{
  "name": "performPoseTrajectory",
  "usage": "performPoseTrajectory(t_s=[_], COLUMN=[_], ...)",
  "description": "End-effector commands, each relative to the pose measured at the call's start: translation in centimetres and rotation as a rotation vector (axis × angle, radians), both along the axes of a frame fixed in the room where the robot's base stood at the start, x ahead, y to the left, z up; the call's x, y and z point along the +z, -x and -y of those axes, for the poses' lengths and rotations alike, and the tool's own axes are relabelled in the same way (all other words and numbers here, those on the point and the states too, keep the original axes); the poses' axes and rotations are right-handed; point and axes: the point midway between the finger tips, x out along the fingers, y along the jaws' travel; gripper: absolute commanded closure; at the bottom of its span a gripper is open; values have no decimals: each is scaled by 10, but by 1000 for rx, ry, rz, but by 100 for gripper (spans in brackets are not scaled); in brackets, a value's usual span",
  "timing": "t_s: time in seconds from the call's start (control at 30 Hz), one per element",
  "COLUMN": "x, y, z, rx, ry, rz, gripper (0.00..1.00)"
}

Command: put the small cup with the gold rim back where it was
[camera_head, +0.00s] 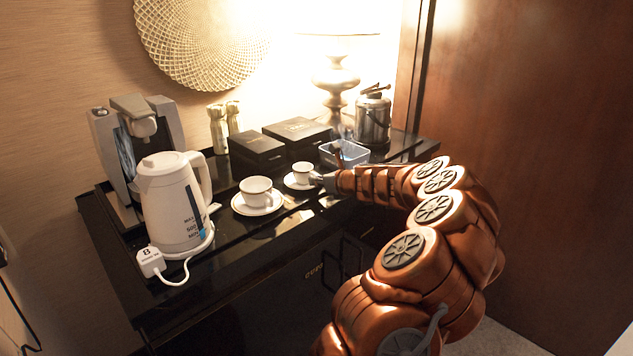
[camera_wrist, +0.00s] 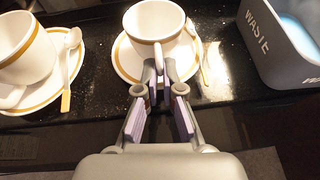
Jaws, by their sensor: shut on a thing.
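The small white cup with the gold rim (camera_head: 303,171) is upright at its gold-ringed saucer (camera_head: 290,183). It shows at the top middle of the wrist view (camera_wrist: 152,22), over its saucer (camera_wrist: 124,62). I cannot tell whether the cup's base touches the saucer. My gripper (camera_head: 319,179) comes from the right in the head view. In the wrist view my gripper (camera_wrist: 160,82) has its fingertips closed on the cup's handle (camera_wrist: 159,58), which points toward me. A spoon (camera_wrist: 203,62) lies on the right side of this saucer.
A "WASTE" box (camera_wrist: 280,55) is close to the right. Black boxes (camera_head: 257,149) stand behind; a white kettle (camera_head: 172,205) is further left.

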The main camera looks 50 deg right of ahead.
Motion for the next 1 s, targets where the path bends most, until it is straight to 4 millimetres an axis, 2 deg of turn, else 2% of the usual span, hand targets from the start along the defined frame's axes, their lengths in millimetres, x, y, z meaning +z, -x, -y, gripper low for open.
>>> performPoseTrajectory(t_s=[0.03,0.1,0.3,0.67,0.87,1.0], x=[-2,-2,-1,2,9,16], y=[0,0,0,0,15,32], z=[0,0,0,0,-1,-2], rx=[0,0,0,0,-1,-4], ry=[-1,0,0,1,1,2], rz=[0,0,0,0,2,2], gripper=[100,89,69,69,69,69])
